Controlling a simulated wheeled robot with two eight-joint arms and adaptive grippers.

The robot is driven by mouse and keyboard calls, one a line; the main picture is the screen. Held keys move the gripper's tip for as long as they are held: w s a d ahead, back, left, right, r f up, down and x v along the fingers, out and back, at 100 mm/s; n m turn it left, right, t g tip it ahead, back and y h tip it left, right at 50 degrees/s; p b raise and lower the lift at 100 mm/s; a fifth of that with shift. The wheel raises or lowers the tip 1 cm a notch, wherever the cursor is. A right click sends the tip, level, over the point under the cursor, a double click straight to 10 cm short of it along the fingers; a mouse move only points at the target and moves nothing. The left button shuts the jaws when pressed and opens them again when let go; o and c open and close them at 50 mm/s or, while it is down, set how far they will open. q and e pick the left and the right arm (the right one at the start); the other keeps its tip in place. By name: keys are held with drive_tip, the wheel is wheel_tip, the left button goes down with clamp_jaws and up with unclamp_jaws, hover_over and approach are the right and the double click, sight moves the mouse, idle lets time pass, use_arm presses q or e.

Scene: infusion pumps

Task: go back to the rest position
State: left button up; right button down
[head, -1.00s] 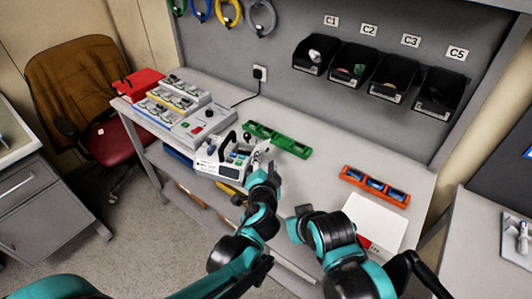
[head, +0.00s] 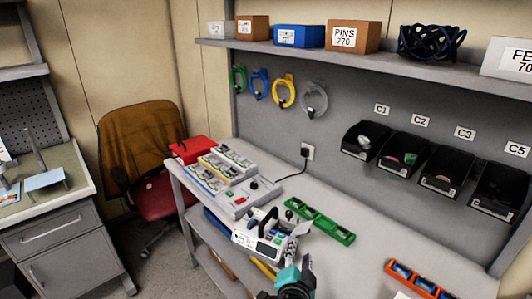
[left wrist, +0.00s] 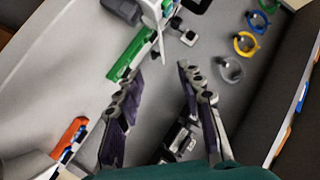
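My left gripper (head: 297,272) shows at the bottom of the head view, just in front of the bench's near edge and close to a white infusion pump (head: 262,238). In the left wrist view its two dark fingers stand wide apart with nothing between them, so the gripper (left wrist: 160,72) is open and empty. The pump stands upright on the bench near the front edge, with a black handle on top. Part of a white device shows at the top of the left wrist view. My right gripper is in neither current view.
A green rack (head: 320,222) lies behind the pump, and an orange rack (head: 418,281) lies to the right. Grey and white units (head: 232,190) and a red box (head: 193,150) stand at the left. Black bins (head: 440,178) hang behind. Bench surface between the racks is clear.

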use_arm(q)
drive_tip(key=s+a+f+n+g+y, duration=0.1)
drive_tip(key=a+n+g+y, duration=0.2)
drive_tip(key=a, duration=0.8)
drive_tip(key=s+a+f+n+g+y, duration=0.15)
drive_tip(key=a+n, duration=0.25)
drive_tip(key=a, duration=0.7)
drive_tip(key=s+a+f+n+g, duration=0.2)
drive_tip(key=s+a+n, duration=0.3)
drive_tip(key=s+a, duration=0.3)
drive_tip(key=s+f, duration=0.1)
drive_tip(key=s, duration=0.2)
drive_tip(key=shift+s+a+n+g, duration=0.35)
drive_tip(key=shift+s+a+n, duration=0.05)
